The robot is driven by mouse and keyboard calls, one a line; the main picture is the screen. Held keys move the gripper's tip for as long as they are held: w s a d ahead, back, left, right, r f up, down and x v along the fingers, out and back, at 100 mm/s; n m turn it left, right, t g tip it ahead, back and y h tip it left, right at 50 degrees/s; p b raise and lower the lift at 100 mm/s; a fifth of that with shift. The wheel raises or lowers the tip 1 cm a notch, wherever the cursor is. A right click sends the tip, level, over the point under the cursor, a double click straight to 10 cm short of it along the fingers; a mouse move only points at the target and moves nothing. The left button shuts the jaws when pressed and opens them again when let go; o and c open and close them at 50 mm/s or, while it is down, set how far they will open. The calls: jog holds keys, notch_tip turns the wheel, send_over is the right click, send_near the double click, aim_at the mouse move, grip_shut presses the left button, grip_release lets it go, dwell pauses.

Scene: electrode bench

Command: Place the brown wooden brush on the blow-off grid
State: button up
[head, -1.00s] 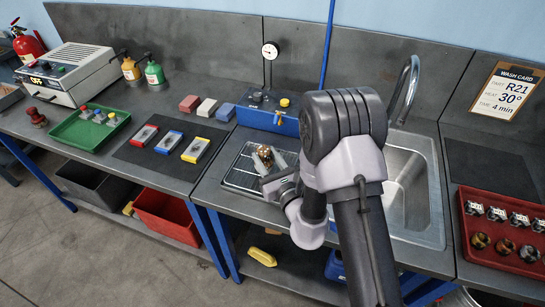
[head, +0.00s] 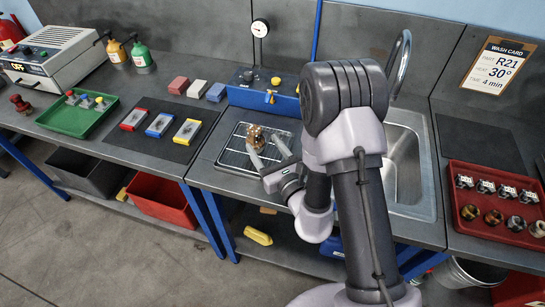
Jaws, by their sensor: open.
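The brown wooden brush (head: 256,135) stands on the blow-off grid (head: 233,160), a wire rack set in the bench left of the sink. It is small in the picture and looks upright. My gripper (head: 268,151) is open, its two pale fingers pointing toward the brush from the front. The fingertips are close to the brush's lower part; I cannot tell whether they touch it. My arm hides the area right of the grid.
A blue box (head: 265,97) with a gauge stands behind the grid. The sink (head: 405,165) is to the right. A dark mat (head: 150,148) with several coloured blocks lies left, beside a green tray (head: 70,120). A red tray (head: 490,230) is far right.

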jog(key=p+v, duration=0.1)
jog(key=v, duration=0.1)
jog(key=p+v, duration=0.1)
jog(key=v, duration=0.3)
jog(key=shift+s+r+p, duration=0.1)
jog(key=shift+r+p, duration=0.3)
jog(key=shift+s+d+f+p, duration=0.2)
jog(key=shift+s+d+p, duration=0.05)
jog(key=shift+s+p, duration=0.25)
jog(key=s+a+r+n+g+y, duration=0.2)
jog(key=a+r+n+y, duration=0.25)
jog(key=r, duration=0.25)
jog(key=s+a+r+n+g+y, duration=0.2)
jog(key=a+r+n+g+y, duration=0.1)
jog(key=a+r+y, duration=0.25)
jog(key=s+a+r+n+g, duration=0.2)
jog(key=s+r+n+g, duration=0.2)
jog(key=s+n+g, duration=0.35)
jog(key=s+a+r+n+g, duration=0.2)
jog(key=s+r+n+g, duration=0.1)
jog(key=s+n+g, duration=0.5)
jog(key=s+d+f+n+t+h, duration=0.35)
jog(key=s+d+h, duration=0.25)
jog(key=d+h, duration=0.35)
jog(key=w+d+r+t+h, duration=0.3)
jog(key=w+d+t+h, duration=0.3)
jog(key=d, duration=0.5)
jog(key=shift+w+r, duration=0.15)
jog(key=shift+r, duration=0.2)
